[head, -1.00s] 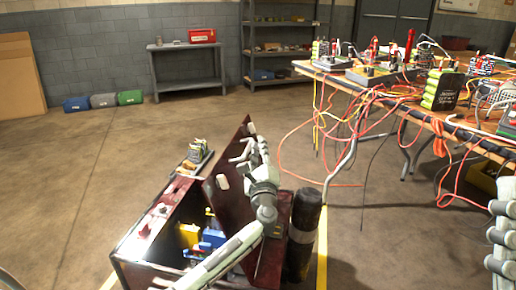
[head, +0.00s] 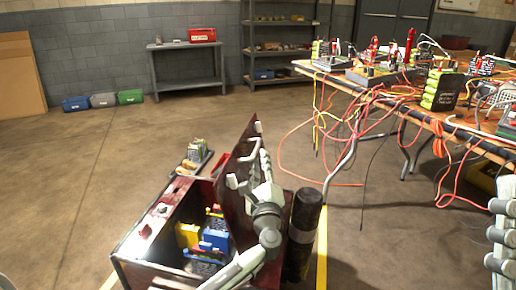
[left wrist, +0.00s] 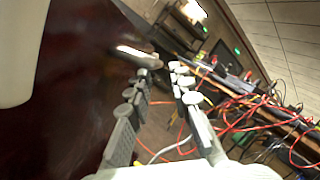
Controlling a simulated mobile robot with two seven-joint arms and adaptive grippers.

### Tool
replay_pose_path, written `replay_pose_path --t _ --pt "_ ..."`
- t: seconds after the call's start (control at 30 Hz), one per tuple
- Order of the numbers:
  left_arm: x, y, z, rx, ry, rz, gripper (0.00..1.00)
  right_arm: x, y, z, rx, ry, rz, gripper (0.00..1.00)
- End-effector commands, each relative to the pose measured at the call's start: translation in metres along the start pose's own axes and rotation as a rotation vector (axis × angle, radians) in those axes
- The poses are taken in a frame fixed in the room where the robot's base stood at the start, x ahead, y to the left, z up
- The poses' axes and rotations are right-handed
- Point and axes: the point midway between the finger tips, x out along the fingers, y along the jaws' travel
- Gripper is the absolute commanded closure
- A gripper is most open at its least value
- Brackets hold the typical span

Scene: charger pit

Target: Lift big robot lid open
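The big robot (head: 150,238) is a dark red box on the floor with blue, yellow and red parts (head: 208,236) inside. Its dark red lid (head: 236,170) stands raised and steeply tilted on the box's right side. The lid's inner face also fills the left of the left wrist view (left wrist: 60,90). My left gripper (head: 250,155) is against or just beside the lid's right-hand face; contact is not clear. In the left wrist view its fingers (left wrist: 163,72) are apart with nothing between them. Part of my right arm shows at the right edge; its gripper is out of view.
A black cylinder (head: 303,235) stands just right of the box. A table (head: 440,115) with batteries and hanging red and yellow cables stands at the right. A grey bench (head: 185,65) and shelf (head: 285,45) are at the back.

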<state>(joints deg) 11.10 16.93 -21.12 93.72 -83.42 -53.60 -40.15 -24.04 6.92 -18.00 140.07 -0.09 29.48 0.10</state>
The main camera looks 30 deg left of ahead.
Motion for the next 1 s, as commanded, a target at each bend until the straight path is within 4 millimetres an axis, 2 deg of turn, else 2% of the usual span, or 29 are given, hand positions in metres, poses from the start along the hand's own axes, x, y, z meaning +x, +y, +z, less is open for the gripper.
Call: replay_pose_path --t 0.47,1.0 --pt "-0.032 0.000 -0.001 0.000 0.002 0.002 0.80 0.000 0.000 0.000 0.000 0.001 0.000 0.60" --pt "-0.033 0.000 0.000 0.000 0.000 0.001 0.80 0.000 0.000 0.000 0.000 0.002 0.001 0.60"
